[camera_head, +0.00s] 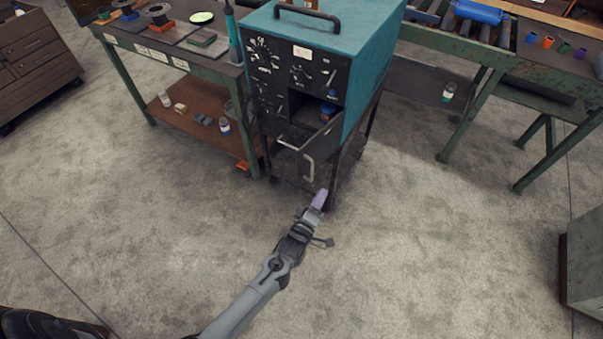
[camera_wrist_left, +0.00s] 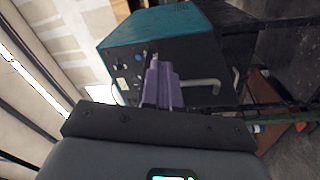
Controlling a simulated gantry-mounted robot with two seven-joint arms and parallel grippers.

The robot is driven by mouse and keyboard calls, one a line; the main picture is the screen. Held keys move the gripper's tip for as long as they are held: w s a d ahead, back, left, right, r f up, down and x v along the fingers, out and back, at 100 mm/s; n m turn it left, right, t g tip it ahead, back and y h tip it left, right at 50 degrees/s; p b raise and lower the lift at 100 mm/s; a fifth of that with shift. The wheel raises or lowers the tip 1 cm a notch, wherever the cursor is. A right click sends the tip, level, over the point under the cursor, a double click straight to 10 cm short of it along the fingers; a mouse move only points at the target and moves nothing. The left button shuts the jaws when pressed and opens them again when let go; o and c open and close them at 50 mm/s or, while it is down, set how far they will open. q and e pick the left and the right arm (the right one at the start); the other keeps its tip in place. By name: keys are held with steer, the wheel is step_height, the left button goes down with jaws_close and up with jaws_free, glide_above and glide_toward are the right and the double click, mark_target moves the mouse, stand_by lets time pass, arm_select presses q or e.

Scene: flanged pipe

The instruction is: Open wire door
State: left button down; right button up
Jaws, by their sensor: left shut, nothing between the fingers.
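The teal and black machine (camera_head: 350,50) stands at the back centre. Its dark door (camera_head: 320,148) is swung partly outward, with a pale bar handle (camera_head: 308,167) on its face. Above and behind the door an open compartment (camera_head: 305,105) shows, with a small blue and red item (camera_head: 327,112) inside. My left gripper (camera_head: 320,198), with purple fingers, is shut and empty, just below and in front of the door handle. In the left wrist view the shut fingers (camera_wrist_left: 162,82) point at the machine (camera_wrist_left: 160,35), and a pale handle (camera_wrist_left: 203,86) is to their right. My right gripper is not in view.
A green workbench (camera_head: 170,55) with a lower shelf stands left of the machine. A green roller table (camera_head: 490,60) stands to the right. A grey cabinet (camera_head: 583,260) is at the right edge. The concrete floor in front is clear.

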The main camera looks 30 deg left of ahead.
arm_select(q)
steer(key=s+a+n+h, duration=0.2)
steer(key=a+h, duration=0.4)
steer(key=m+g+h+b, duration=0.1)
steer(key=m+g+b, duration=0.1)
steer(key=m, duration=0.1)
glide_toward(301, 173)
step_height(301, 173, up, 4)
steer(key=s+d, duration=0.1)
steer(key=s, duration=0.1)
steer(key=shift+b+x, duration=0.85)
steer(key=shift+x, duration=4.15)
steer(key=shift+d+f, duration=0.1)
steer(key=shift+d, duration=0.05)
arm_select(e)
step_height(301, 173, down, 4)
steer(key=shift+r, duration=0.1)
arm_select(q)
steer(key=shift+s, duration=0.1)
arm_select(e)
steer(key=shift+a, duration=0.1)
